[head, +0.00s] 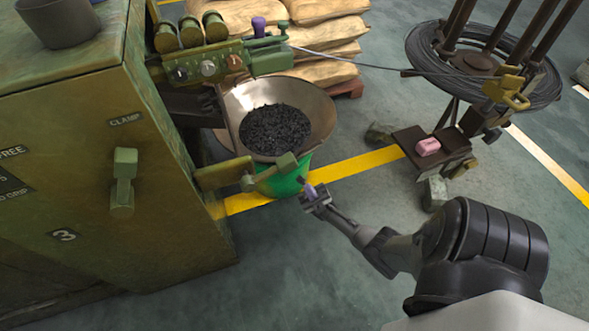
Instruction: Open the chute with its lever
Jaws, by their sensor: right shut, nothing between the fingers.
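A green lever (275,172) sticks out to the right from an olive bracket (224,173) at the machine's lower front corner. A small purple knob (309,190) shows at my right gripper (316,200). My right gripper is shut with nothing between its fingers, at or just beside the knob; I cannot tell whether they touch. Behind the lever a wide metal pan (318,104) holds a heap of small dark pieces (275,130). A bright green bucket (284,181) stands below it, partly hidden by the lever. I cannot clearly make out the chute. My left gripper is not in view.
The green machine (90,180) fills the left, with a clamp handle (123,183). Another purple knob (258,26) tops the upper mechanism. Sacks (325,40) lie behind; a wire coil stand (470,60) and a pink block (428,146) are at right. Floor in front is clear.

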